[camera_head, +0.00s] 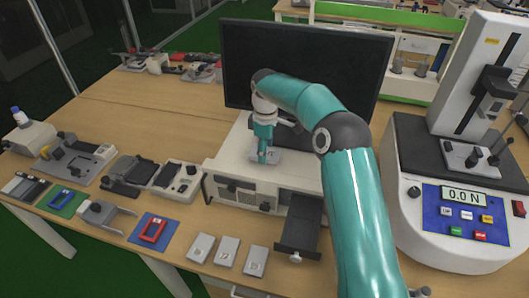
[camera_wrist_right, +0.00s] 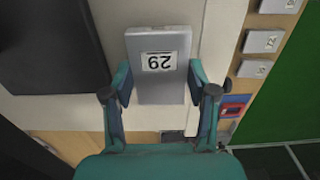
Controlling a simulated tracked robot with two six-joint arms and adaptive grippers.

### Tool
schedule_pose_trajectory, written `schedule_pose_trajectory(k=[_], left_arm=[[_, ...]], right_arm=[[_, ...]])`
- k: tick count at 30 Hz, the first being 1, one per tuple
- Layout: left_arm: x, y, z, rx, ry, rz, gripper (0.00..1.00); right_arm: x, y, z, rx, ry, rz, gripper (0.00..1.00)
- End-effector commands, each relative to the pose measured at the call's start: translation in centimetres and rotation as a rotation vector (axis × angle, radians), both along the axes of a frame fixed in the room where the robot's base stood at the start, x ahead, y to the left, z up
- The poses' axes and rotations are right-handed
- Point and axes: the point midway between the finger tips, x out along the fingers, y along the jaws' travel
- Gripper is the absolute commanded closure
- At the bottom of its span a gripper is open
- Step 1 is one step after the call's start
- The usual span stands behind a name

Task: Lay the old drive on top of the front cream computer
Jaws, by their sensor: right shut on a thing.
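The old drive (camera_wrist_right: 160,90) is a flat grey slab with a white label reading 29, upside down in the right wrist view. My right gripper (camera_wrist_right: 160,88) is shut on it, one finger at each long side. In the head view, the right gripper (camera_head: 264,152) points down over the top of the front cream computer (camera_head: 237,162), with the drive (camera_head: 272,157) under it. The cream top (camera_wrist_right: 218,40) lies below the drive; I cannot tell whether they touch. My left gripper is in neither view.
A dark monitor (camera_head: 300,60) stands behind the drive. Several grey drives, one here (camera_head: 227,251), lie at the table's front edge. A dark tray (camera_head: 303,225) juts from the computer's front. A force tester (camera_head: 455,215) stands at right.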

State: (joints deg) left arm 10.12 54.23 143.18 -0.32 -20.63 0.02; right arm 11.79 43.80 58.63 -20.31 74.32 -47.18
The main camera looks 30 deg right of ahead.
Motion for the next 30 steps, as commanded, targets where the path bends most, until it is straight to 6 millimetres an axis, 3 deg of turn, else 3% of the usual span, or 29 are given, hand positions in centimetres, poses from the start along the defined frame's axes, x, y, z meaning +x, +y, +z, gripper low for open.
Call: schedule_pose_trajectory(k=[3, 14, 15, 18, 30], left_arm=[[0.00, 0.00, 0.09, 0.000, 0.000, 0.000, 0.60], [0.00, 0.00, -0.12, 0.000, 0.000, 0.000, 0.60], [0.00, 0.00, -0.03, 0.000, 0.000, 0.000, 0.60], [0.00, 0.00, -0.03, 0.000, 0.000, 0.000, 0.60], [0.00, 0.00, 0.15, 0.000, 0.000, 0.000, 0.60]], right_arm=[[-0.02, 0.00, -0.93, 0.000, 0.000, -0.001, 0.80], [0.00, 0.02, -1.38, 0.000, 0.000, 0.000, 0.80], [-0.01, 0.02, -1.29, 0.000, 0.000, 0.000, 0.36], [0.00, 0.03, -1.29, 0.000, 0.000, 0.001, 0.19], [0.04, 0.08, -0.91, -0.001, -0.001, 0.002, 0.17]])
